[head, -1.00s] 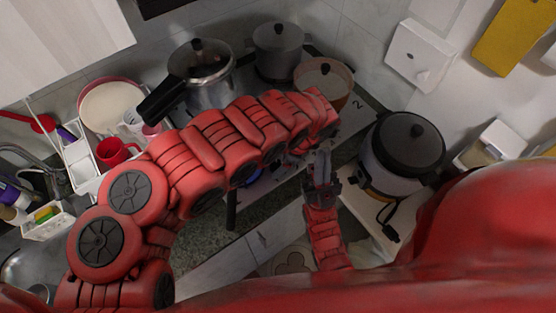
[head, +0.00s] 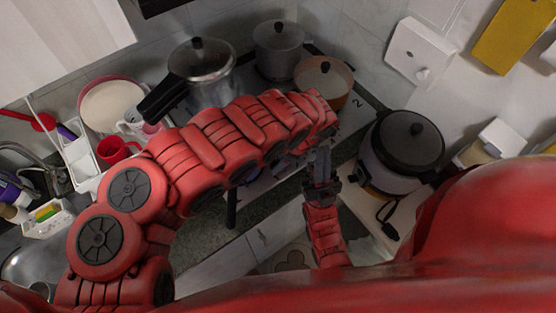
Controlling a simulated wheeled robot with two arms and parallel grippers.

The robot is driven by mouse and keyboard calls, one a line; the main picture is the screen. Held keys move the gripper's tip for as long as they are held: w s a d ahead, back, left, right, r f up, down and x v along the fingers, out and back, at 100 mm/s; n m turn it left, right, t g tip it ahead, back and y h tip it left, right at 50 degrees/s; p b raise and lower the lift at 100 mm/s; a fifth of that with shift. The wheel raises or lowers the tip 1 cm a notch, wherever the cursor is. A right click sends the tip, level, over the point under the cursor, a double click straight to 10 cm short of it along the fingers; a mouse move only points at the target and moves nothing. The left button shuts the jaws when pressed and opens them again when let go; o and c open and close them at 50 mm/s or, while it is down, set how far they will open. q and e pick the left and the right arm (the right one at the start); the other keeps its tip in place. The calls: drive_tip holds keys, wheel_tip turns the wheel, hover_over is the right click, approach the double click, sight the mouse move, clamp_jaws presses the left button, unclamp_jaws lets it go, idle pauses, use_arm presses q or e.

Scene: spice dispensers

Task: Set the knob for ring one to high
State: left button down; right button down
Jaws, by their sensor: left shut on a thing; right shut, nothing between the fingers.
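The stove (head: 352,122) stands in the middle, with a "2" marked on its right part. Its knobs are mostly hidden by my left arm, and I cannot read any knob's setting. My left gripper (head: 293,158) is largely covered by its own arm at the stove's front edge. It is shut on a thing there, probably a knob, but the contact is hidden. My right gripper (head: 322,158) points toward the stove front, just right of the left one. It is shut and empty.
A pressure cooker (head: 212,82), a grey pot (head: 279,52) and a brown-sided lidded pot (head: 332,84) stand on the stove. A rice cooker (head: 405,150) is close on the right. A dish rack with a red mug (head: 115,152) is at left.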

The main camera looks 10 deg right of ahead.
use_arm(q)
drive_tip(key=shift+m, duration=0.4)
drive_tip(key=shift+c, duration=1.8)
unclamp_jaws()
drive_tip(key=shift+r, duration=0.1)
drive_tip(key=v, duration=1.7)
drive_tip(key=shift+s+b, duration=0.25)
drive_tip(key=shift+b, duration=0.05)
